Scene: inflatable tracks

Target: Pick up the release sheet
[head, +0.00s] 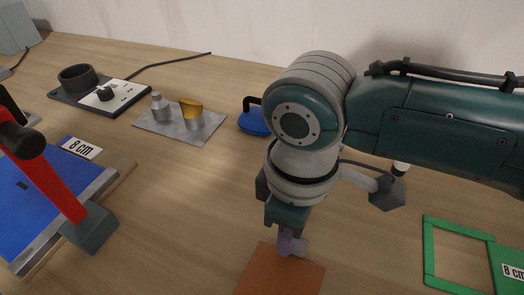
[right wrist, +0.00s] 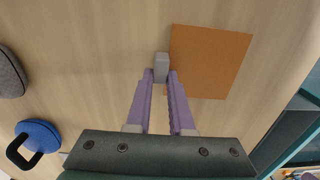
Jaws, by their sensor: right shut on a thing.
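The release sheet, a brown-orange square (head: 278,275), is at the bottom centre of the head view, with a grey tab (head: 299,247) at its far edge. In the right wrist view the sheet (right wrist: 210,62) is beyond the fingers to the right, and its grey tab (right wrist: 162,62) is at the fingertips. My right gripper (head: 287,245) points down, its purple fingers (right wrist: 160,76) shut on the tab. The sheet looks flat; whether it is clear of the table cannot be told. My left gripper is not in view.
A blue board (head: 40,195) with a red, black-ended lever (head: 50,185) stands at left. Behind are a black-ringed device (head: 98,92), a grey plate with small containers (head: 180,128) and a blue round tool (head: 254,121). A green frame (head: 430,255) lies at right.

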